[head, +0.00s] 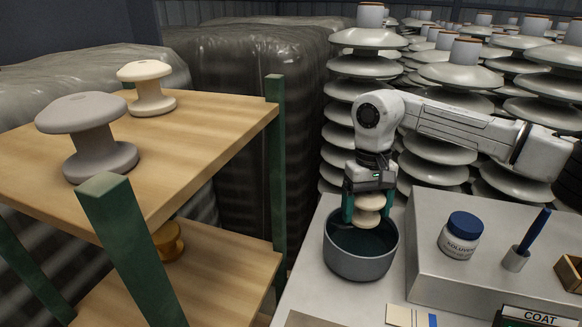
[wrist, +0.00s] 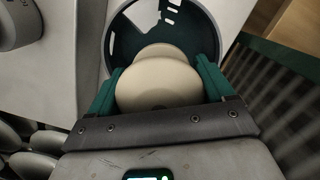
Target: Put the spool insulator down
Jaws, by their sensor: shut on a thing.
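My gripper (head: 368,203) is shut on a cream spool insulator (head: 370,201). In the head view it holds the spool upright at the mouth of a round grey pot (head: 362,262) with a dark teal inside. The spool's lower end overlaps the pot's opening; I cannot tell whether it touches anything inside. In the wrist view the cream spool (wrist: 158,80) sits between the two green fingers (wrist: 158,88), and the pot's rim (wrist: 109,35) shows beyond it.
A wooden shelf (head: 205,140) with green posts holds a grey spool (head: 88,135) and a cream spool (head: 147,88) on top, an ochre one (head: 168,241) below. Right of the pot, a raised grey block (head: 440,270) bears a blue-capped jar (head: 460,236) and a pen holder (head: 515,259). Tall insulator stacks stand behind.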

